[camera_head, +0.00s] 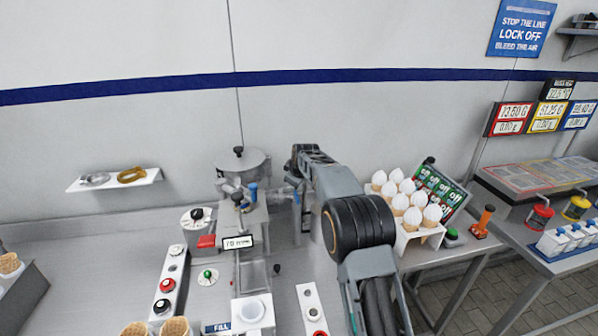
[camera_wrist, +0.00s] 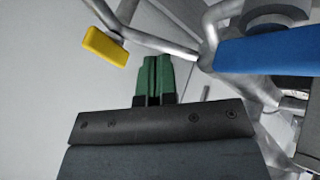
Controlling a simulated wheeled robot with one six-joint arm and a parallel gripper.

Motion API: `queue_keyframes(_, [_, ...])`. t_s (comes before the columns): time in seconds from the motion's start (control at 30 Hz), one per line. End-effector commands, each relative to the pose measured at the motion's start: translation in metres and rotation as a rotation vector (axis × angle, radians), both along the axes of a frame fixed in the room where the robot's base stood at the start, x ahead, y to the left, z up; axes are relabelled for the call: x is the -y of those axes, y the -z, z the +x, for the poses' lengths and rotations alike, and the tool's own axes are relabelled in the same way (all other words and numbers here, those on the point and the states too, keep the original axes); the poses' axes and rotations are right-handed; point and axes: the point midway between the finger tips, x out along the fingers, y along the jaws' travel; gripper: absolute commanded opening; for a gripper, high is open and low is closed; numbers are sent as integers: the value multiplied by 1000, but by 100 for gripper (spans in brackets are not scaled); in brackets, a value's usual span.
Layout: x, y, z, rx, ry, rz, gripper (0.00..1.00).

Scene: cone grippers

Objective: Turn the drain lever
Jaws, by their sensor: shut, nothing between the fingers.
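My gripper (camera_wrist: 153,76) shows green fingers pressed together, with nothing between them. In the wrist view a yellow-ended lever (camera_wrist: 104,46) on a bent metal rod lies up and left of the fingertips, apart from them. A thick blue handle (camera_wrist: 270,52) lies to their right, beside metal piping. I cannot tell from any label which of these is the drain lever. In the head view the blue handle (camera_head: 253,191) stands on the filling machine (camera_head: 252,220); my arm reaches down beside the machine's right side. The yellow end is not seen there.
A lidded hopper (camera_head: 242,165) stands behind the machine. A red lever end (camera_head: 207,241) projects at its left. A white rack of cones (camera_head: 408,225) stands right of my arm. Button strips (camera_head: 171,280) lie in front. The wall is close behind.

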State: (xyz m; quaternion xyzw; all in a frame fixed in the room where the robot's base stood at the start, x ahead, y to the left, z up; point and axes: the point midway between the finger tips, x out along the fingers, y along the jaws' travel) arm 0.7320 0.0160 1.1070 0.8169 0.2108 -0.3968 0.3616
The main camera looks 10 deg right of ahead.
Motion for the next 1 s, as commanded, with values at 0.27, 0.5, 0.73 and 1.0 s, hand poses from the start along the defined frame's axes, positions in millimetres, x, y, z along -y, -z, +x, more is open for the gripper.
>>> queue_keyframes(0.27, [16, -4, 22, 3, 2, 0, 0])
queue_keyframes(0.5, [19, -3, 27, 3, 2, 0, 0])
queue_keyframes(0.73, [19, -3, 27, 3, 2, 0, 0])
queue_keyframes(1.0, [2, -3, 26, 3, 11, 0, 0])
